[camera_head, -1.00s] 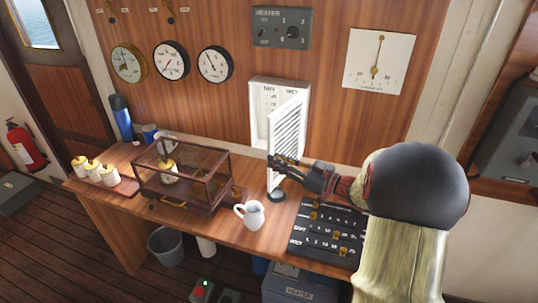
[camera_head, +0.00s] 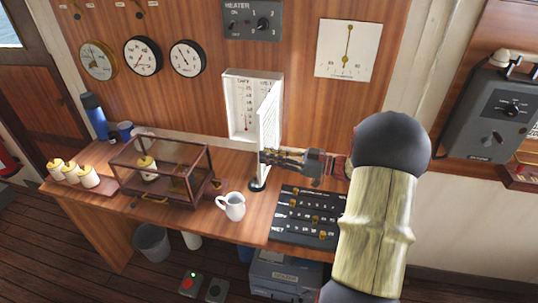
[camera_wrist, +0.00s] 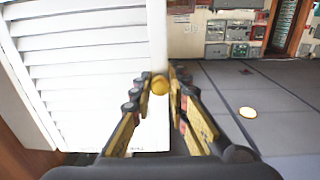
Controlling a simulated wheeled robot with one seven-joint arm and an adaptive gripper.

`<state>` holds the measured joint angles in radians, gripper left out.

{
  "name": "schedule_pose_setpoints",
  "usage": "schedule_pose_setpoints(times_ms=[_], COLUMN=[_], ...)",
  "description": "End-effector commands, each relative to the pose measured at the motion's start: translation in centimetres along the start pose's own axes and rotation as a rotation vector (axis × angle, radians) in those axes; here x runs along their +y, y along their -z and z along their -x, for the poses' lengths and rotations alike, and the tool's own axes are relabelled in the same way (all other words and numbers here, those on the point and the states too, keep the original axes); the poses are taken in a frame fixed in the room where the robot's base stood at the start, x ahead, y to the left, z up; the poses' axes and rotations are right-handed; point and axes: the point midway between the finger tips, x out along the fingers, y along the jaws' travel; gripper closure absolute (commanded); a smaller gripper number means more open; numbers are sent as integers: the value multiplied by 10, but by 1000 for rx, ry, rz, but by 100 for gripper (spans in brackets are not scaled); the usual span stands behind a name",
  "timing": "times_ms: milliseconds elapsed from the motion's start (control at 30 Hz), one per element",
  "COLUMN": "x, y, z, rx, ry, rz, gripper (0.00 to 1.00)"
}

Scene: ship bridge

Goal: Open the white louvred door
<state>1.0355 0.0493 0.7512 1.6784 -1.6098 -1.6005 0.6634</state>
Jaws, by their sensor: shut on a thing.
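The white louvred door (camera_head: 268,125) stands swung out from its white wall box (camera_head: 238,90), with the inside of the box and its scales showing. In the wrist view the door's slats (camera_wrist: 85,65) fill the left side, and a round brass knob (camera_wrist: 159,85) sits at its free edge. My gripper (camera_head: 268,160) is at the lower part of that free edge. In the wrist view its two fingers (camera_wrist: 160,88) are closed on the knob, one on each side.
A glass case (camera_head: 165,168), a white jug (camera_head: 232,206) and a black panel with sliders (camera_head: 300,228) are on the desk below. A dark round base (camera_head: 257,185) stands just under the door. The room right of the door is open.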

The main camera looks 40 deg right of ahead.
Motion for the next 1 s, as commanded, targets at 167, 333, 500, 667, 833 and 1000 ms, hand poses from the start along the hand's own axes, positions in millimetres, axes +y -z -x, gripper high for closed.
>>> schedule_pose_setpoints(times_ms=[167, 333, 500, 667, 833, 1000], x=[1, 0, 0, 0, 1, 2], y=[2, 1, 1, 1, 0, 1], z=[0, 0, 0, 2, 19, 54], rx=[2, 1, 1, 1, 0, 1], ry=[-1, -1, -1, -2, -4, -7], rz=[4, 2, 2, 1, 1, 2], gripper=[76, 67, 66, 66, 66, 66])
